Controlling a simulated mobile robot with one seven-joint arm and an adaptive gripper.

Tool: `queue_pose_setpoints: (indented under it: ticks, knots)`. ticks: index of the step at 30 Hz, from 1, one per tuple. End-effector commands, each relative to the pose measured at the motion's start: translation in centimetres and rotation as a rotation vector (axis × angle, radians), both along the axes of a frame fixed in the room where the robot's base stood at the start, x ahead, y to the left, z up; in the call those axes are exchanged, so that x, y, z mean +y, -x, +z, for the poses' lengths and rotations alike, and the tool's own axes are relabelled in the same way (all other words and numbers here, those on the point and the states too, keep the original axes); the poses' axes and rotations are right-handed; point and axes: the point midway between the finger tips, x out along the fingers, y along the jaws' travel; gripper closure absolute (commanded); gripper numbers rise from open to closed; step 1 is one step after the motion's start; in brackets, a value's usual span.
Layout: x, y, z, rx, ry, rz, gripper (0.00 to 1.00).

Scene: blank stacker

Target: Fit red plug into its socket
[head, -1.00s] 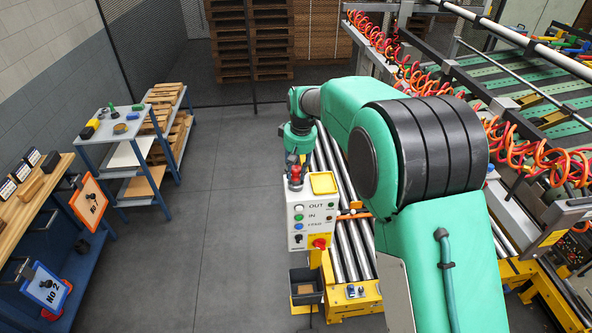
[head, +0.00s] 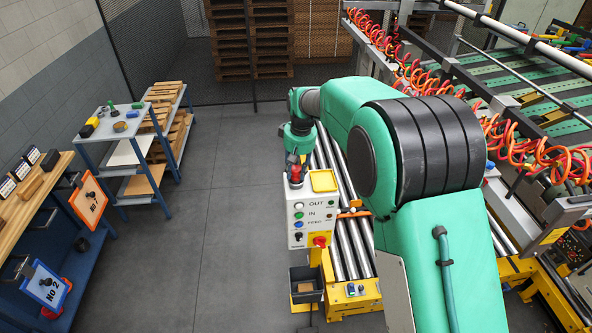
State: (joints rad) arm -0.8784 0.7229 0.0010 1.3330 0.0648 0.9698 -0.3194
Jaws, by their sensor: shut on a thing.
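The red plug (head: 295,177) shows at the top of the white control box, upright just below my gripper. My gripper (head: 296,166) points down over the left part of the box top and is shut on the red plug; its fingers are small and dark at this distance. The control box (head: 301,223) has OUT and IN labels and several coloured buttons on its front. The socket cannot be made out; it may be hidden under the plug and gripper, and I cannot tell whether the plug is seated.
A roller conveyor (head: 350,245) runs behind and right of the box. A black bin (head: 306,283) stands below it. A blue cart (head: 118,128) and workbench (head: 38,205) stand left, with clear floor between.

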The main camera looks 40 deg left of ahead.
Motion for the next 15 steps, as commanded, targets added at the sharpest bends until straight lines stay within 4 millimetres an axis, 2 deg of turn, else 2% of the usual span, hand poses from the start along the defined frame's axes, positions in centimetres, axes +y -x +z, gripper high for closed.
queue_pose_setpoints:
  ticks: [15]
  knots:
    - [0.00,0.00,-0.57,0.000,0.000,0.000,0.97]
